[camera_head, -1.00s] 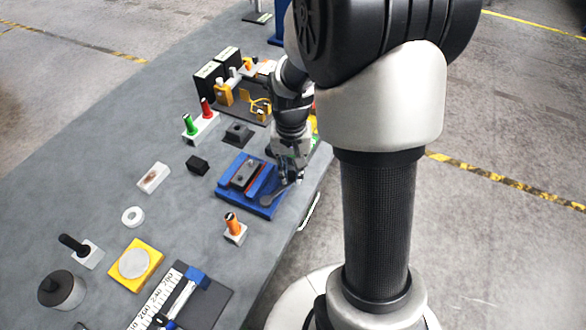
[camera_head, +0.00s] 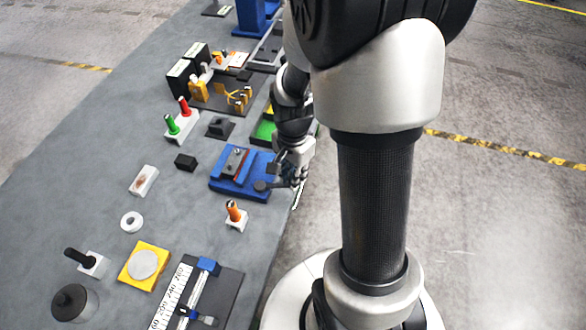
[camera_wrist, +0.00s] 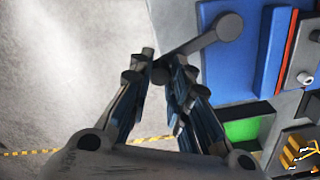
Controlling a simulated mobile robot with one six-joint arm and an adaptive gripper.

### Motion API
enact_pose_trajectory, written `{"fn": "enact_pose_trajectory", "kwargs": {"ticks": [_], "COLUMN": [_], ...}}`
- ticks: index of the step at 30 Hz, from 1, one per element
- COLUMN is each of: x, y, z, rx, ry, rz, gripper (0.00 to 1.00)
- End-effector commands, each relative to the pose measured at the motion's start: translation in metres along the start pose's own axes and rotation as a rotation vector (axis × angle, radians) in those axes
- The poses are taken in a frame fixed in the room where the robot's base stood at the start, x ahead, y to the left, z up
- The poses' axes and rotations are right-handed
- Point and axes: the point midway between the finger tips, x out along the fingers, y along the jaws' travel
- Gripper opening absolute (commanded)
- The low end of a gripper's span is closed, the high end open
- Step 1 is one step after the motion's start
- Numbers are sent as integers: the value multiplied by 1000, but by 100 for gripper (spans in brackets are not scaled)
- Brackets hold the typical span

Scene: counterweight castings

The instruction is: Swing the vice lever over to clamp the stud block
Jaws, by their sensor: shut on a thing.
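The blue vice (camera_head: 225,188) sits near the right edge of the bench in the head view; its blue body (camera_wrist: 226,75) also shows in the wrist view. The grey stud block (camera_head: 234,160) lies in it beside a reddish strip; part of it, with a stud, shows at the wrist view's right edge (camera_wrist: 308,55). The dark lever (camera_head: 262,185) has its round pivot end at the vice's near right corner and its arm (camera_wrist: 196,45) reaching out past the bench side. My gripper (camera_wrist: 163,68) is shut on the lever's outer end, which the fingers partly hide.
A green tray (camera_wrist: 243,130) lies just beyond the vice. An orange-handled piece on a white block (camera_head: 235,217) stands nearer, and a small black block (camera_head: 186,162) lies left. The bench edge runs close under my gripper, with open floor to the right.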

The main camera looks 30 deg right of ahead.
Motion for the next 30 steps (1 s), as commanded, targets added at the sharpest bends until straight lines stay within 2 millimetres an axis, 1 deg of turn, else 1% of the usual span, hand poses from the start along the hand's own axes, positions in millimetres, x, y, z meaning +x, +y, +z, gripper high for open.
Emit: {"fn": "enact_pose_trajectory", "kwargs": {"ticks": [6, 12, 27, 28, 30], "x": [0, 0, 0, 0, 0], "y": [4, 5, 6, 6, 7], "z": [6, 8, 10, 10, 10], "rx": [108, 160, 177, 177, 176], "ry": [-2, -1, -3, -3, -3], "rz": [1, 0, 2, 3, 3], "gripper": [0, 0, 0, 20, 24]}}
